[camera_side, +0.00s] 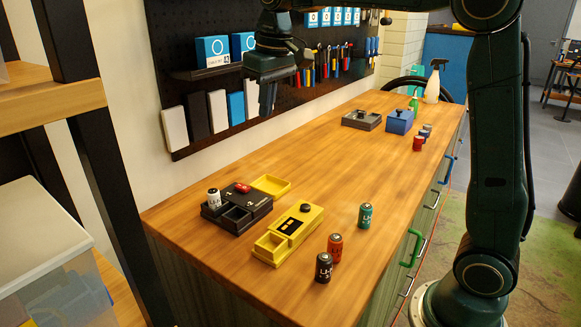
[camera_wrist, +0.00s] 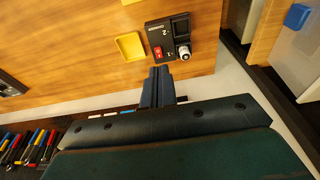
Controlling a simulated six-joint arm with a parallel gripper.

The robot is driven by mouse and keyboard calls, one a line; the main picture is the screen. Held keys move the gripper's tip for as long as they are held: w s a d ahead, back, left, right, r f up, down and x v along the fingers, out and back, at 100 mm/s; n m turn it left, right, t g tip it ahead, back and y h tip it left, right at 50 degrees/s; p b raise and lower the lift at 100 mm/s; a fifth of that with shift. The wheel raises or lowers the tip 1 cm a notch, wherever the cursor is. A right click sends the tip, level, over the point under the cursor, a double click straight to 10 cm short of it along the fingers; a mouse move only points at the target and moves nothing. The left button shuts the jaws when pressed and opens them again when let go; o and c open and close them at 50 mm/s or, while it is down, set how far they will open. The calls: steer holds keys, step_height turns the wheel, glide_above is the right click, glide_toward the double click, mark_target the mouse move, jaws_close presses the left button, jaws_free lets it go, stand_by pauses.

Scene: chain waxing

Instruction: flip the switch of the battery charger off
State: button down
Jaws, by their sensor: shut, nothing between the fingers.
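The black battery charger (camera_side: 262,202) sits at the near left of the wooden bench. It also shows in the wrist view (camera_wrist: 166,28), with white lettering. A red switch (camera_side: 243,187) is on its top; it also shows in the wrist view (camera_wrist: 157,51), but I cannot tell which way it is tilted. A white battery (camera_side: 214,197) stands upright in one charger bay; another bay looks empty. My gripper (camera_side: 268,107) is shut and empty, raised above the bench near the pegboard. In the wrist view, my fingertips (camera_wrist: 158,70) appear just below the red switch, apart from it.
A yellow tray (camera_side: 271,184) lies beside the charger. A yellow device with a black knob (camera_side: 290,235) is nearby. The bench middle is clear.

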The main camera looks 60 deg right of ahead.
steer(key=g, duration=0.2)
glide_above(238, 185)
step_height(238, 185, down, 7)
steer(key=shift+f, duration=0.4)
steer(key=shift+f, duration=0.1)
step_height(238, 185, down, 14)
steer(key=shift+r, duration=0.1)
stand_by(0.7)
